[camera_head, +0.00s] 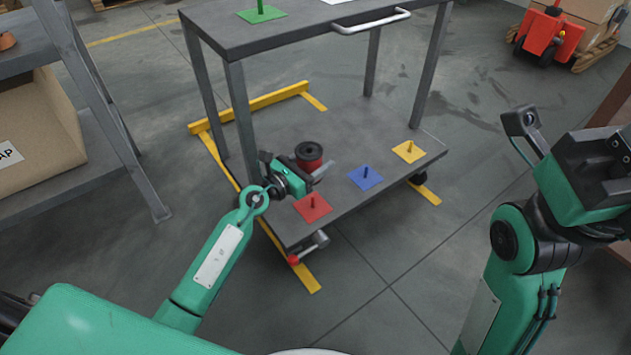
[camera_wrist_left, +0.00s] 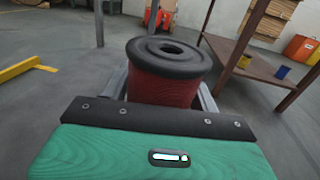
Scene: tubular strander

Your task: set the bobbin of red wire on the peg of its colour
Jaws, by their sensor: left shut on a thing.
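The bobbin of red wire (camera_head: 309,152) has black flanges and a centre hole in its top. It stands upright between the fingers of my left gripper (camera_head: 316,166), which is shut on it over the cart's lower shelf. In the left wrist view the bobbin (camera_wrist_left: 170,82) fills the space between the fingers. The red plate with its peg (camera_head: 312,206) lies at the shelf's near left corner, bare, nearer to me than the bobbin. Whether the bobbin touches the shelf is hidden.
A blue peg plate (camera_head: 365,178) and a yellow peg plate (camera_head: 409,152) lie along the lower shelf (camera_head: 345,125). A green peg plate (camera_head: 262,14) is on the upper shelf (camera_head: 300,22). The cart's legs (camera_head: 241,120) stand close to my left gripper. A rack with a carton (camera_head: 40,135) is left.

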